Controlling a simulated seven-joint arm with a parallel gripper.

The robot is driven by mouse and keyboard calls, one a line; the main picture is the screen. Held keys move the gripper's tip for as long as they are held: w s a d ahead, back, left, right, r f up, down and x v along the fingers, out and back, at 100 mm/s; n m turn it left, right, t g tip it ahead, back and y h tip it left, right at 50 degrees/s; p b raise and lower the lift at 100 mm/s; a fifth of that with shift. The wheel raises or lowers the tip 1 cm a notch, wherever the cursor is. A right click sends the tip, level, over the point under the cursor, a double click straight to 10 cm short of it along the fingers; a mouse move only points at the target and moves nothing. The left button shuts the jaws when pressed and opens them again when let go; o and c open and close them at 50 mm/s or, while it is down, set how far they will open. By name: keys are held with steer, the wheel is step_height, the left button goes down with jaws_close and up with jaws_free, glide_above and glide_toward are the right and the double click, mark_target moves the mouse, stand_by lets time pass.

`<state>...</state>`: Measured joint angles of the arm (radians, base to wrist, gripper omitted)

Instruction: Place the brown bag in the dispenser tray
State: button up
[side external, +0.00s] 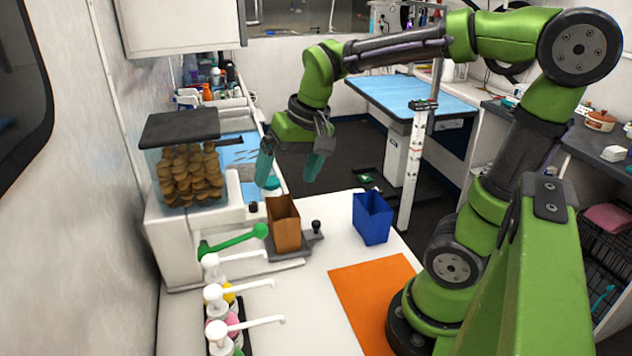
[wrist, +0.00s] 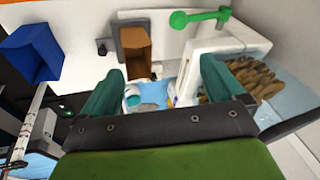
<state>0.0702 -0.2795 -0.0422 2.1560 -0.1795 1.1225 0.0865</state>
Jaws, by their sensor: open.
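The brown bag (side external: 284,224) stands upright and open-topped on the grey dispenser tray (side external: 308,242), in front of the treat dispenser (side external: 183,172). My gripper (side external: 291,172) is open and empty, above and behind the bag, apart from it. In the wrist view the brown bag (wrist: 136,52) shows beyond the teal fingers of my gripper (wrist: 160,88), with nothing between the fingertips. The bag hides part of the tray.
A blue bag (side external: 372,218) stands on the white counter right of the tray, near an orange mat (side external: 375,300). A green lever (side external: 235,242) sticks out beside the brown bag. White pump bottles (side external: 235,290) stand at the front left.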

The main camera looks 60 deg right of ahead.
steer(key=s+a+n+t+y, duration=0.1)
steer(key=s+a+n+t, duration=0.1)
steer(key=s, duration=0.5)
steer(key=a+t, duration=0.1)
steer(key=a, duration=0.1)
steer(key=shift+a+r+t, duration=0.3)
steer(key=shift+a+r, duration=0.05)
steer(key=shift+r, duration=0.05)
steer(key=shift+c, duration=0.3)
